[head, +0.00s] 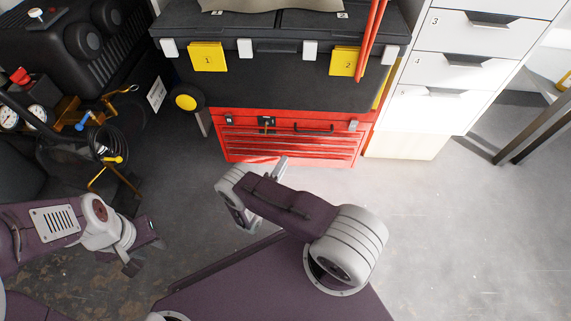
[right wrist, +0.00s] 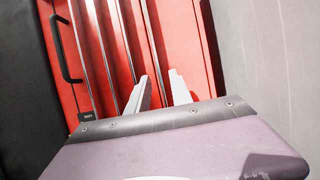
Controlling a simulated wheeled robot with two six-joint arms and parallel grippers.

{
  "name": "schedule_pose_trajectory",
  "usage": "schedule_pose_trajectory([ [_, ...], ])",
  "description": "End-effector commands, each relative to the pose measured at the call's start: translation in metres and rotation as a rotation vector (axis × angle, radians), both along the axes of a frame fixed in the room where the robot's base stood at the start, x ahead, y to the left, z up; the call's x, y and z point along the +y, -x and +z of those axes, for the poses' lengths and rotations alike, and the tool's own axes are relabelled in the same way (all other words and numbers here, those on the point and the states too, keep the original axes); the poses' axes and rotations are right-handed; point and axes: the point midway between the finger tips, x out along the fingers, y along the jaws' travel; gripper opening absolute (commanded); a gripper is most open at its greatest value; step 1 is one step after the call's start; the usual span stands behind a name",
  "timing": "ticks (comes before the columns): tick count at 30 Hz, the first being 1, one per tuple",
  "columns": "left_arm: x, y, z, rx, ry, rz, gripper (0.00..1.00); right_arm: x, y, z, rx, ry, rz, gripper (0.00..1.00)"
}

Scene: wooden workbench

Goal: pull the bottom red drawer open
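The red tool chest (head: 300,127) stands on the floor below a black case, its drawers looking closed. Its bottom red drawer (head: 325,161) is the lowest strip of the front, partly hidden by my right arm on the left. In the right wrist view the drawers run as upright strips, with the bottom drawer (right wrist: 180,35) toward the right. My right gripper (right wrist: 159,80) is open, its two pale fingers apart and pointing at the lower drawers with nothing between them; contact cannot be told. In the head view my right gripper (head: 266,188) is before the chest. My left gripper (head: 146,254) is open and empty, far left.
A black case (head: 285,75) with yellow labels sits above the chest. A white drawer cabinet (head: 465,60) stands to the right. A compressor (head: 85,40) and coiled hoses (head: 107,143) crowd the left. Grey floor (head: 460,220) is clear at right.

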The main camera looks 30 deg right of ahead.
Motion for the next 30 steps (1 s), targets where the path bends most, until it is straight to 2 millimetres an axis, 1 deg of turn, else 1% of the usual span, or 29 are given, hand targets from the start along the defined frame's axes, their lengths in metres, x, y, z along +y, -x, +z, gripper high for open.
schedule_pose_trajectory([
  [1, 0.000, 0.000, -0.010, 0.000, 0.000, 0.000, 0.36, -0.008, -0.004, -0.005, -0.001, -0.001, -0.005, 0.26],
  [3, 0.000, 0.000, -0.015, 0.000, 0.000, 0.000, 0.36, -0.015, -0.010, -0.004, -0.001, -0.001, -0.003, 0.26],
  [7, 0.000, 0.000, -0.017, 0.000, 0.000, 0.000, 0.36, -0.021, -0.015, -0.001, 0.001, 0.000, -0.001, 0.26],
  [14, 0.000, 0.000, -0.016, 0.000, 0.000, 0.000, 0.36, -0.022, -0.016, 0.000, 0.001, 0.000, 0.000, 0.26],
  [15, 0.000, 0.000, -0.016, 0.000, 0.000, 0.000, 0.36, -0.022, -0.016, 0.000, 0.001, 0.000, 0.000, 0.15],
  [17, 0.000, 0.000, -0.016, 0.000, 0.000, 0.000, 0.36, -0.021, -0.016, 0.000, 0.001, 0.000, 0.000, 0.00],
  [30, 0.000, 0.000, -0.016, 0.000, 0.000, 0.000, 0.36, -0.021, -0.015, 0.000, 0.001, 0.000, -0.001, 0.00],
])
